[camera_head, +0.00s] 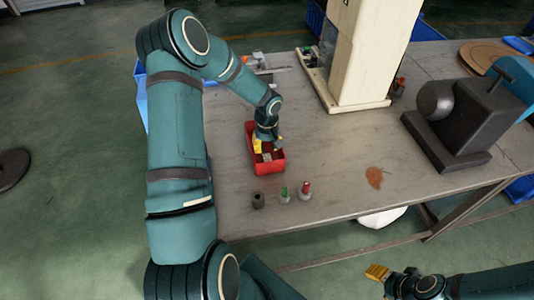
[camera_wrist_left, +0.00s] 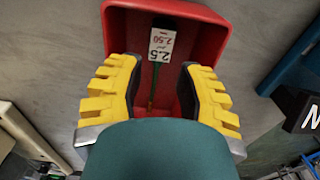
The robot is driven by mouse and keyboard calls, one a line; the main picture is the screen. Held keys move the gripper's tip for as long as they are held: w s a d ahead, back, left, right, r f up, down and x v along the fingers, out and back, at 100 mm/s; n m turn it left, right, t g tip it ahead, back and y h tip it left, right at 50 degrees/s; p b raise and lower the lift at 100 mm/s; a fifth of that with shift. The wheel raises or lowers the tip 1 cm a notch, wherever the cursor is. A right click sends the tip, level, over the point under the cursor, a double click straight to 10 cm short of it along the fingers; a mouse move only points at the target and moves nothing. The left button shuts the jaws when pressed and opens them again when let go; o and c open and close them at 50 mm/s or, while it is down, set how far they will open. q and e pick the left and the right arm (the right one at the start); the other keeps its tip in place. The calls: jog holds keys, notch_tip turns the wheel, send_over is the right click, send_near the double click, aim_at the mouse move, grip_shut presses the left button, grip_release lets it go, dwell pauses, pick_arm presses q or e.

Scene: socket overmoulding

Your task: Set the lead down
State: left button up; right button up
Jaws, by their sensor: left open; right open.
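The lead (camera_wrist_left: 152,80) lies in the red bin (camera_wrist_left: 220,40). It has a thin green wire and a white label (camera_wrist_left: 161,44) printed 2.5 and 2.50. In the head view the red bin (camera_head: 270,168) stands on the table, and the pale label (camera_head: 267,157) shows inside it. My left gripper (camera_wrist_left: 158,85) is open over the bin, its yellow fingers on either side of the lead and apart from it. In the head view the left gripper (camera_head: 262,146) hides part of the bin. My right gripper (camera_head: 378,272) is open and empty, low beyond the table's front edge.
A dark socket (camera_head: 258,200), a green-topped piece (camera_head: 284,194) and a red-topped piece (camera_head: 305,190) stand in front of the bin. A cream column (camera_head: 365,55) and a dark machine (camera_head: 465,115) stand to the right. The table (camera_head: 335,165) is mostly clear between them, apart from a brown patch (camera_head: 375,177).

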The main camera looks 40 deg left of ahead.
pick_arm(q)
notch_tip(320, 180, up, 6)
jog(key=shift+f, duration=0.1)
pick_arm(e)
jog(key=shift+w+r, duration=0.15)
jog(key=shift+r, duration=0.2)
dwell(0.3)
